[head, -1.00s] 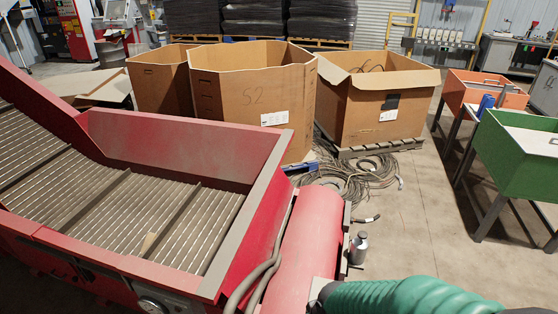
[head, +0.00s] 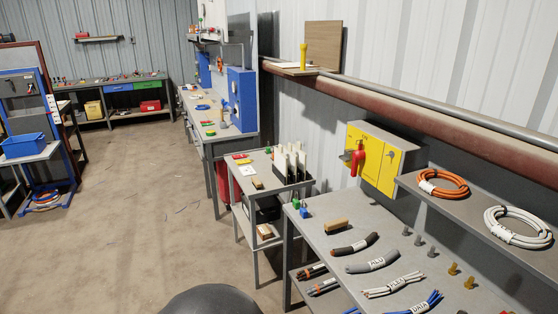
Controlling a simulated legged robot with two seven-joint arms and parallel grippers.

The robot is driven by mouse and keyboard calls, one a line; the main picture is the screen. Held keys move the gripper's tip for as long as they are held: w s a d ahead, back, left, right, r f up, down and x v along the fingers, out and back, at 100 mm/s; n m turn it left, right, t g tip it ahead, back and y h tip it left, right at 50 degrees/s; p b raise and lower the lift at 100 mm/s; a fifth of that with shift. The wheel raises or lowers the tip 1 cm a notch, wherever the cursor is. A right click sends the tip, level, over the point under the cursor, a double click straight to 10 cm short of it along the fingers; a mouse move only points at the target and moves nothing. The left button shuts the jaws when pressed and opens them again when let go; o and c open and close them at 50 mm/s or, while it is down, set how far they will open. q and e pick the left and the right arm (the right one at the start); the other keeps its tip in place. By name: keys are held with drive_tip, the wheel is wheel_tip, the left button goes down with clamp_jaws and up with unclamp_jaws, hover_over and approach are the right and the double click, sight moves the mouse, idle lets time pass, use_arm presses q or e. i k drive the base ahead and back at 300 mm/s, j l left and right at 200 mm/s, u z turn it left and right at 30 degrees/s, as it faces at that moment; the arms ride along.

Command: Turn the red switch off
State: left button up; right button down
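A yellow box (head: 393,167) with a grey top is mounted at the wall above the near grey bench, right of centre in the head view. A red switch handle (head: 360,156) sticks out from the left part of its front and hangs roughly upright. A small dark keyhole-like mark shows on the box's right part. I cannot tell the switch position for sure. Neither of my grippers shows in the view.
The near bench (head: 345,230) holds labelled cable pieces and small blocks. A shelf to the right carries an orange cable coil (head: 443,184) and a white coil (head: 518,227). A small cart (head: 258,184) stands left of the bench. Open floor (head: 130,210) lies on the left.

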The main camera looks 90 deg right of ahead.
sight(359, 155)
drive_tip(key=z, duration=3.35)
